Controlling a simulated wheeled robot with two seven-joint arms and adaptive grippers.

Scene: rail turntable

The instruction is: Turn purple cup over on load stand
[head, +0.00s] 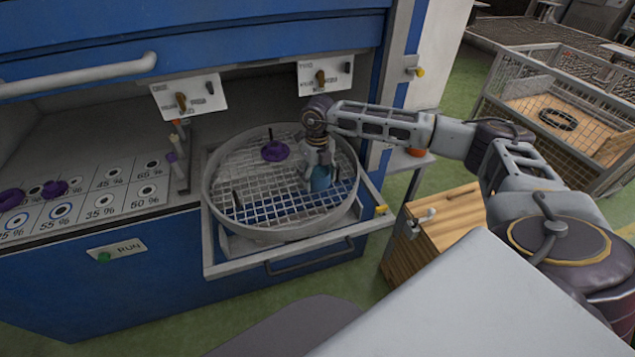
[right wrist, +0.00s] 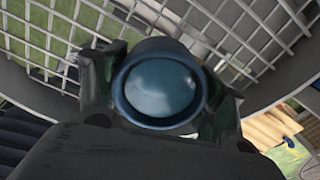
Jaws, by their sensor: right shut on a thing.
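My right gripper (head: 319,168) is shut on a blue cup (head: 320,180) low over the right part of a round mesh basket (head: 235,168). In the right wrist view the blue cup (right wrist: 160,88) sits between the two fingers, its round rim facing the camera. I cannot tell whether the cup touches the mesh. A purple piece (head: 275,151) with a wide round base and a short stem stands on the mesh, left of my gripper and apart from it. I cannot make out which part is the load stand. My left gripper is not in view.
The basket sits on a pulled-out drawer frame (head: 300,259) of a blue machine. Dark upright pegs rise from the mesh. More purple pieces (head: 55,188) stand on the percent-marked panel (head: 100,203) at left. A wooden crate (head: 445,232) stands right of the drawer.

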